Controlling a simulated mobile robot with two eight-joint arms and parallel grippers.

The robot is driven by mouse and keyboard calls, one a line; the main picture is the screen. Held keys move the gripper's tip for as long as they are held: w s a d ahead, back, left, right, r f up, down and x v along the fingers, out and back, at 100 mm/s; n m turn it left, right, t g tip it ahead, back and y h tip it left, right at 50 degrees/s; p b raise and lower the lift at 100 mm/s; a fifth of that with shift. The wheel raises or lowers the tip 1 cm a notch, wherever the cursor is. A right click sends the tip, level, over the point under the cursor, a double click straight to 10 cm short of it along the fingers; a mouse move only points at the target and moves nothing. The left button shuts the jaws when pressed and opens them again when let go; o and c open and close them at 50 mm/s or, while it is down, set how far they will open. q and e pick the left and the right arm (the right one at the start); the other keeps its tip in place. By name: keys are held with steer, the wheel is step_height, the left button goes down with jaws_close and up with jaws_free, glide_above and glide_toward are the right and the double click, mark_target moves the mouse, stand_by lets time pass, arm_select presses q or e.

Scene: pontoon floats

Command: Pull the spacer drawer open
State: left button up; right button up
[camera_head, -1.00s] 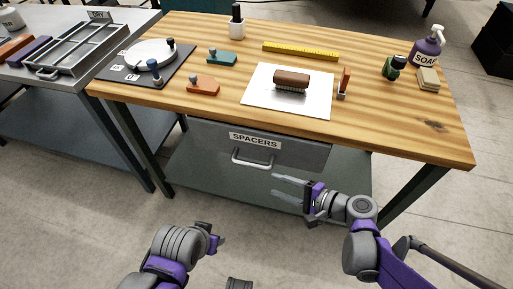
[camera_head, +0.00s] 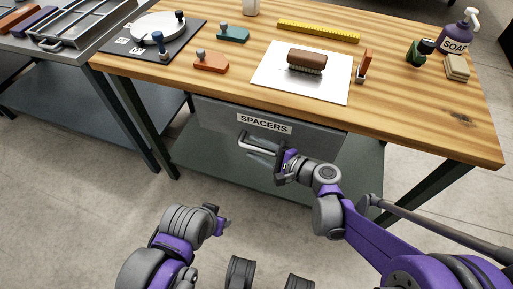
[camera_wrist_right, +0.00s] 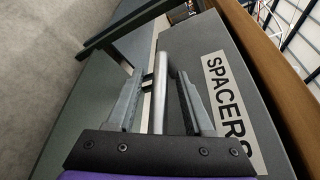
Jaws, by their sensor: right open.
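The spacer drawer (camera_head: 218,118) is a grey box front under the wooden bench with a white SPACERS label (camera_head: 265,123). It looks closed. Its pale metal bar handle (camera_head: 243,139) is below the label. My right gripper (camera_head: 260,147) is at the handle, partly covering it. In the right wrist view, my right gripper (camera_wrist_right: 163,82) is open, with the handle bar (camera_wrist_right: 161,105) running between its two fingers and a gap to the right finger. The label (camera_wrist_right: 225,110) lies to the right there. My left gripper (camera_head: 225,223) is low, away from the drawer; its jaws are too small to read.
The wooden bench (camera_head: 400,125) stands over the drawer, with a brush (camera_head: 307,60) on a white sheet (camera_head: 270,82) and a soap bottle (camera_head: 456,40). A grey side table (camera_head: 70,60) stands left. The floor (camera_head: 80,220) before the drawer is clear.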

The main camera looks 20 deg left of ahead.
jaws_close()
stand_by(0.3)
stand_by(1.2)
